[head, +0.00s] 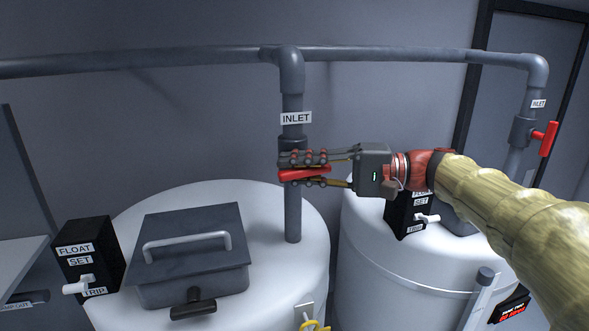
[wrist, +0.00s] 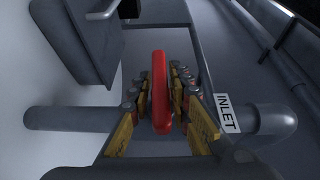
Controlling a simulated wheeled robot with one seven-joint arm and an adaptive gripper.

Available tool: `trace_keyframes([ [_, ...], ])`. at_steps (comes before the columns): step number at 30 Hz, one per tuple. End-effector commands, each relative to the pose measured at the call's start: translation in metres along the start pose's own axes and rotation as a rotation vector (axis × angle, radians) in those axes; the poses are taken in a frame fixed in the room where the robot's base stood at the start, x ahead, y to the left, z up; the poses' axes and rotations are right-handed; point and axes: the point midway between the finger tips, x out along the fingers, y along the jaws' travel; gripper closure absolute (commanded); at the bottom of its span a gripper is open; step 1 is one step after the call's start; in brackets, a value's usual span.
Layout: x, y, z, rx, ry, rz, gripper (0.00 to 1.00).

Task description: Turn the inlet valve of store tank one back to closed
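The inlet valve (head: 292,146) is a grey body on a vertical pipe above the left white tank (head: 265,270), under an INLET label (head: 296,118). My gripper (head: 303,170) reaches in from the right, with one finger above the handle and one below. In the wrist view the red handle (wrist: 160,92) stands between the two fingers, and the fingertips appear to press on its sides. The fingers hide part of the valve body. No tank number is readable.
A second inlet valve with a red handle (head: 546,139) is on the right pipe above another white tank (head: 385,265). A hatch box (head: 190,250) and a black float-set box (head: 90,255) sit on the left tank. An overhead pipe (head: 400,55) runs along the wall.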

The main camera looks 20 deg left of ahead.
Motion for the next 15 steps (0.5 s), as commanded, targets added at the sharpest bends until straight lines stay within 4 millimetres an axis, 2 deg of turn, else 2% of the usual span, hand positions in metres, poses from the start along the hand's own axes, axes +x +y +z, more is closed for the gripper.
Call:
trace_keyframes([
  [5,0.0001,-0.0001,0.0,0.0,0.0,0.0,0.7],
  [15,-0.0039,-0.0001,-0.0005,-0.001,0.002,0.0,0.7],
])
